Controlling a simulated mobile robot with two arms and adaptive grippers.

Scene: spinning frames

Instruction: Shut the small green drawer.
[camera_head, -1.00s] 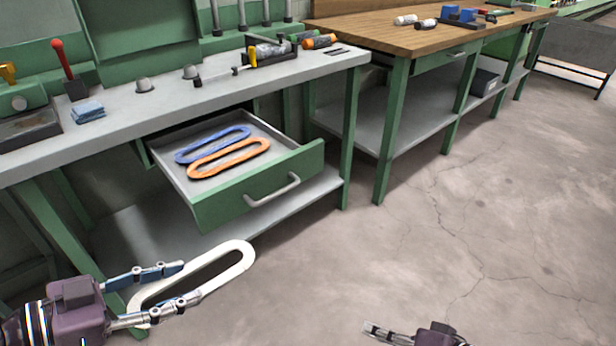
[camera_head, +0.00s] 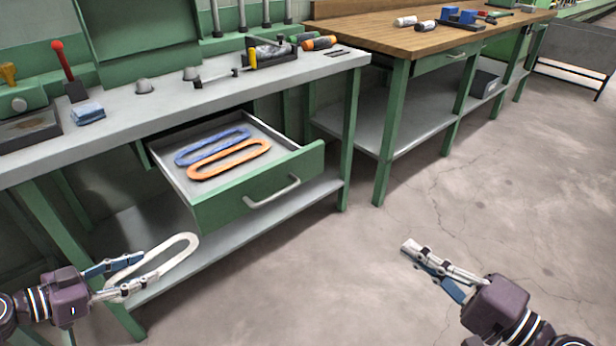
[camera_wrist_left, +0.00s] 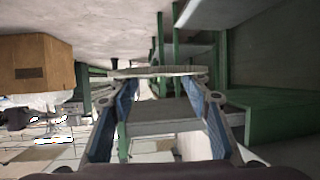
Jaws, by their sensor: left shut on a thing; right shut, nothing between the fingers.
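The small green drawer (camera_head: 262,204) hangs open under the grey workbench, with a pale bar handle (camera_head: 272,191) on its front. A blue loop (camera_head: 213,146) and an orange loop (camera_head: 229,159) lie flat inside it. My left gripper (camera_head: 130,274) is shut on a white loop (camera_head: 181,244), left of and below the drawer, apart from it. The white loop also shows across the fingertips in the left wrist view (camera_wrist_left: 158,71). My right gripper (camera_head: 408,246) is shut and empty, over the floor to the right of the drawer and apart from it.
The grey workbench (camera_head: 140,110) carries a blue cloth (camera_head: 88,113), a red-handled tool (camera_head: 65,65) and other tools. Its lower shelf (camera_head: 310,200) lies under the drawer. A wood-topped bench (camera_head: 400,38) stands to the right. The floor in front of the drawer is clear.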

